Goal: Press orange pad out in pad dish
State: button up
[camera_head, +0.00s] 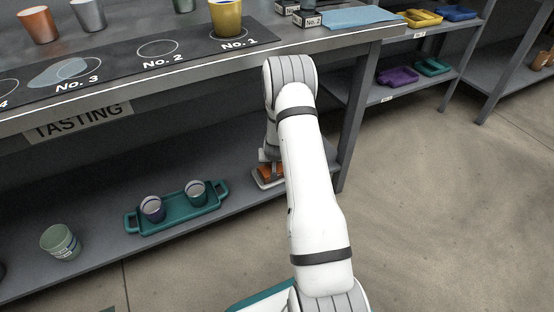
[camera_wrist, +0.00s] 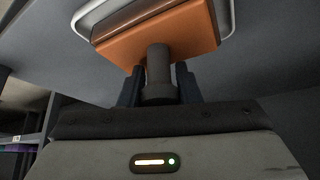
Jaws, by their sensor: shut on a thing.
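The orange pad (camera_head: 268,174) is a rectangular block with a grey stem handle; it also shows large in the wrist view (camera_wrist: 118,50). My gripper (camera_wrist: 160,80) is shut on the grey stem, with a dark finger on each side. The pad dish (camera_head: 259,185) is shallow with a white rim and sits on the lower shelf; its rim shows behind the pad in the wrist view (camera_wrist: 83,21). The pad lies within the dish outline; I cannot tell how firmly it touches the dish floor. My arm hides part of the pad and dish in the head view.
A teal tray (camera_head: 180,221) with two cups stands left on the lower shelf, with a green cup (camera_head: 60,242) farther left. The tasting counter (camera_head: 190,70) overhangs the shelf. A counter leg (camera_head: 352,140) stands to the right of my arm.

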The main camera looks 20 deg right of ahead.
jog(key=shift+f+b, duration=0.35)
jog(key=shift+f, duration=0.1)
jog(key=shift+s+f, duration=0.15)
jog(key=shift+s, duration=0.05)
dwell(2.2)
notch_tip(320, 180, up, 6)
jog(key=p, duration=0.5)
jog(key=shift+w+r, duration=0.15)
jog(key=shift+r, duration=0.05)
